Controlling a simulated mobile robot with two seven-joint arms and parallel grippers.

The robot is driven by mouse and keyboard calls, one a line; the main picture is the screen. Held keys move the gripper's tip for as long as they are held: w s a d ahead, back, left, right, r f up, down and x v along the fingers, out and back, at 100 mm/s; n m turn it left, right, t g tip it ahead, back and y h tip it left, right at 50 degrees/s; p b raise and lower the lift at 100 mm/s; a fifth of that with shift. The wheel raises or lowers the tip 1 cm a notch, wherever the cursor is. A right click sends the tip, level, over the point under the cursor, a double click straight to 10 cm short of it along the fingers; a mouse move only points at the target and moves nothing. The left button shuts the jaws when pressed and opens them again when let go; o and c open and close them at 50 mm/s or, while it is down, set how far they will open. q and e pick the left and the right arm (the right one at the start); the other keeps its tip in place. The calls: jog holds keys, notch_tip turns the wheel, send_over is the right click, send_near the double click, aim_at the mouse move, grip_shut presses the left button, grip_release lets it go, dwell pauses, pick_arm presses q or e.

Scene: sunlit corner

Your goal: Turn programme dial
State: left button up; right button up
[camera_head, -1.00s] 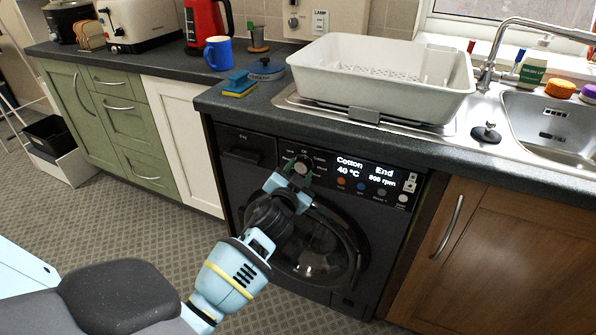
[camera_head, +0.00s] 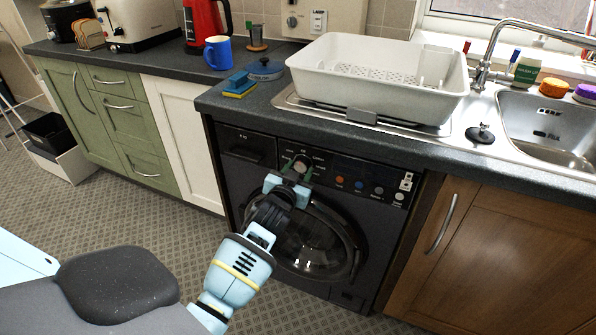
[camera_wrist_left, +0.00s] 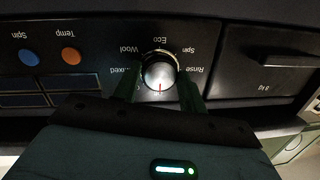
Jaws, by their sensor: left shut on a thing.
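The programme dial (camera_head: 301,164) is a round silver knob on the dark washing machine's (camera_head: 318,235) front panel. It also shows in the left wrist view (camera_wrist_left: 159,71), which sees the panel upside down. A red mark on the knob points to the bottom of that picture, away from the Eco label. My left gripper (camera_head: 298,172) reaches the panel from below, its green fingers on both sides of the dial and shut on it. The label below the knob is hidden by my gripper in the wrist view. The panel's display (camera_head: 352,168) is dark. My right gripper is not in view.
The round door (camera_head: 318,247) lies just below my left gripper. Coloured buttons (camera_head: 358,185) sit right of the dial. A worktop (camera_head: 245,105) overhangs the machine, with a white dish tub (camera_head: 380,105) on it. The floor (camera_head: 150,235) in front is clear.

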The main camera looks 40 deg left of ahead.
pick_arm(q)
jog(key=o, duration=1)
jog(key=shift+c, duration=0.2)
jog(key=f+v, duration=0.1)
jog(key=v, duration=0.6)
jog(key=shift+s+d+r+p, duration=0.2)
jog(key=shift+s+r+p, duration=0.2)
jog(key=shift+r, duration=0.1)
